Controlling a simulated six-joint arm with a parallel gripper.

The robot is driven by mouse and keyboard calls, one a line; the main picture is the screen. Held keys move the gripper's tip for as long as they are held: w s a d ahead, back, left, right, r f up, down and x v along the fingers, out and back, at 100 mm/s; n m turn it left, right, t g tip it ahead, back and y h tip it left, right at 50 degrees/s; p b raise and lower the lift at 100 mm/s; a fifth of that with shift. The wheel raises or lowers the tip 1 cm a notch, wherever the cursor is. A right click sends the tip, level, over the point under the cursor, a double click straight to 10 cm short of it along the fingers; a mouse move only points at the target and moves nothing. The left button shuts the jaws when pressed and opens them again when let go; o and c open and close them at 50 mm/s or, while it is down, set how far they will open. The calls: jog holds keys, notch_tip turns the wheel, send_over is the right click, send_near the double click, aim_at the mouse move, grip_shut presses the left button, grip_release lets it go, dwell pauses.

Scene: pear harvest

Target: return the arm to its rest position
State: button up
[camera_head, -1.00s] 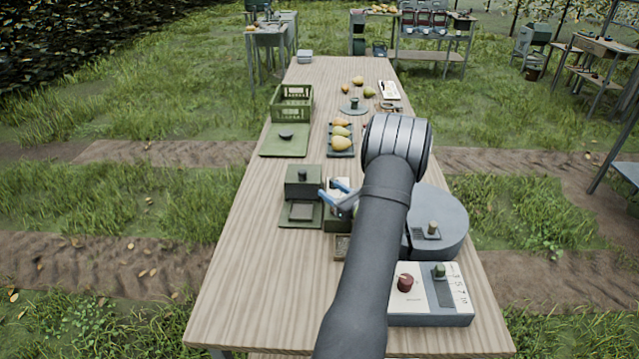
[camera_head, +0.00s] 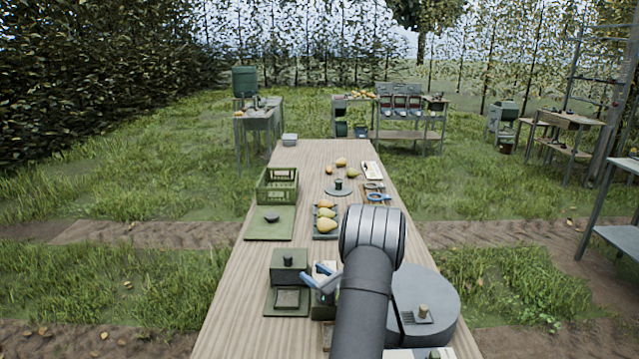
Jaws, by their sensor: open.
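My arm (camera_head: 362,290) reaches up from the bottom of the view, its rounded grey joint over the right half of the table. My gripper (camera_head: 318,278) shows as blue fingers left of the arm. It is open, and I see nothing held in it. It is just right of a green box with a dark knob (camera_head: 288,261), over a dark green container (camera_head: 322,310). The arm hides part of the gripper and of the things behind it. I cannot tell if the fingers touch anything.
The wooden table (camera_head: 240,300) runs away from me. A grey round unit (camera_head: 440,290) stands close right of the arm. Beyond are a tray with pears (camera_head: 326,222), a green crate (camera_head: 277,187) and a blue-handled tool (camera_head: 377,197). The table's left strip is clear.

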aim_at(288, 259)
jog(key=x, duration=1.3)
jog(key=shift+s, duration=0.25)
jog(key=shift+s+d, duration=0.15)
jog(key=shift+d, duration=0.3)
jog(key=v, duration=1.6)
jog(key=shift+s+d, duration=0.1)
jog(key=shift+s, duration=0.1)
jog(key=shift+x, duration=8.65)
jog(key=shift+s, duration=0.45)
